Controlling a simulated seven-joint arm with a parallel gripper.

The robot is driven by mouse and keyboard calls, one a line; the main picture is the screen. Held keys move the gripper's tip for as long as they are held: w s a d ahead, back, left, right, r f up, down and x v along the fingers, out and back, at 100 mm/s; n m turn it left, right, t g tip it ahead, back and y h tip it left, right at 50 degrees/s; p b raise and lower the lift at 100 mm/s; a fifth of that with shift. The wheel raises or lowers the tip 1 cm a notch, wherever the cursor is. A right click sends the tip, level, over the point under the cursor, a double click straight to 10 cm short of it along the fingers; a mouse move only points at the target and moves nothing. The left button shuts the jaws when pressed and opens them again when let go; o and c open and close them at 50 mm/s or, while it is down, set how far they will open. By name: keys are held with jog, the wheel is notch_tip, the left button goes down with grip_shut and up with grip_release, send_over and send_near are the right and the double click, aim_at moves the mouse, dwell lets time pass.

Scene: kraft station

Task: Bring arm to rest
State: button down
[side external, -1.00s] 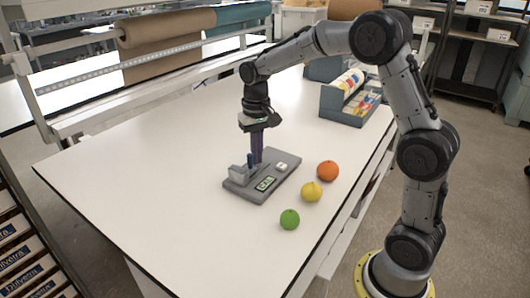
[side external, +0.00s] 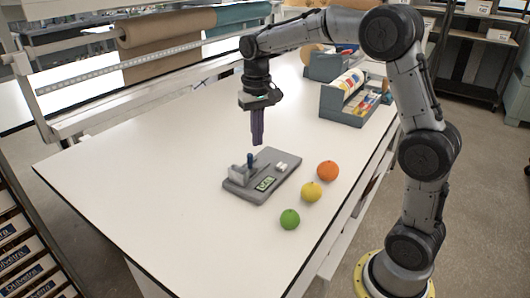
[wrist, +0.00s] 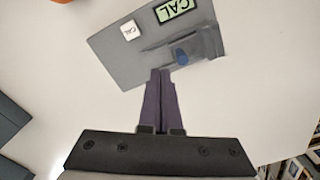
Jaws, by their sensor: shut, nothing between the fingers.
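My gripper (side external: 257,143) is shut and empty, pointing down in the air above the white table (side external: 140,190). Below it lies a grey calibration device (side external: 272,189) with a green "CAL" display (side external: 265,183), a white button (side external: 281,166) and a blue peg (side external: 250,160) by a raised block. In the wrist view my gripper's closed purple fingers (wrist: 160,75) show just beside the blue peg (wrist: 181,56), with the grey device (wrist: 110,60) beyond them. My gripper appears apart from the device.
A green ball (side external: 289,219), a yellow ball (side external: 311,191) and an orange ball (side external: 327,170) sit to the right of the device. A grey-blue bin (side external: 343,108) with coloured items stands at the back right. The table's left part is clear.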

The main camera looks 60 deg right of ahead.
jog(key=shift+r, duration=0.75)
jog(key=s+a+r+n+t, duration=0.1)
jog(key=s+a+r+t, duration=0.1)
jog(key=s+a+r, duration=0.3)
jog(key=s+a+r+n+t, duration=0.1)
jog(key=s+r, duration=0.3)
jog(key=s, duration=0.4)
jog(key=s+a+f+n+t, duration=0.1)
jog(key=s+f+n, duration=0.3)
jog(key=s+f, duration=0.4)
jog(key=s+t, duration=0.1)
jog(key=s, duration=0.2)
jog(key=shift+s+a+f+t, duration=0.3)
